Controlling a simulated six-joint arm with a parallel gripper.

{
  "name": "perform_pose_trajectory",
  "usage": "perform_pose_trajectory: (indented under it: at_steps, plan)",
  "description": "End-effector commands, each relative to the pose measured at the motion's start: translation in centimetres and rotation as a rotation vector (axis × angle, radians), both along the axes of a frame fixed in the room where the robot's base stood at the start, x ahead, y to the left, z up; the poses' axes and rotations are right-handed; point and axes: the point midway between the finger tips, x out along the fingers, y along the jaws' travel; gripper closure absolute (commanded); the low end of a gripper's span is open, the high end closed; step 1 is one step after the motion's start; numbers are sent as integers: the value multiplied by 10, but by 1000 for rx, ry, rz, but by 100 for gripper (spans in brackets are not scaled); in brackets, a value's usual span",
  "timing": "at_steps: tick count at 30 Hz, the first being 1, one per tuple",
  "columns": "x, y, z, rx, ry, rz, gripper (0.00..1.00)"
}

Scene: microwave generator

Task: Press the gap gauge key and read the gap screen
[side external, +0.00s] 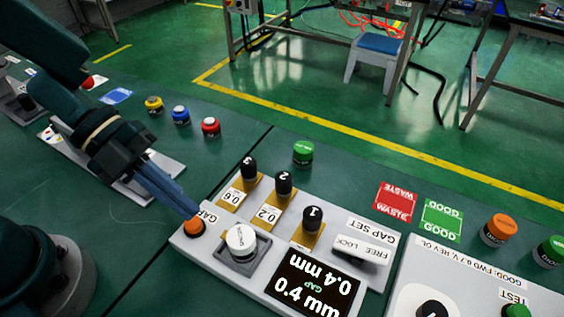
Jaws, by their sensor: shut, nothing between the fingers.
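The gap gauge key is an orange button (194,228) at the left corner of the pale gap set panel (196,251), beside a "GAP" label. My gripper (191,212) is shut and empty, its blue-grey fingers slanting down to the right. The fingertips are at the top of the orange key and seem to touch it; how far it is pressed I cannot tell. The gap screen (312,284) is black, at the panel's front, and reads "GAP 0.4 mm" in white, shown twice, once upside down.
A white knob (241,240) in a grey square stands just right of the key. Black numbered pegs (284,182) on tan plates stand behind it, and a FREE/LOCK piece (361,250) at right. Coloured caps (181,115) lie on the green table behind.

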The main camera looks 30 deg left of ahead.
Motion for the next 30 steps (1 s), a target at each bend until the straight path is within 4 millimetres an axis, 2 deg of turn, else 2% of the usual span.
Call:
perform_pose_trajectory:
  at_steps: [8,30]
  plan:
    - [0,0,-8,0,2,0,100]
    - [0,0,-13,-1,2,1,100]
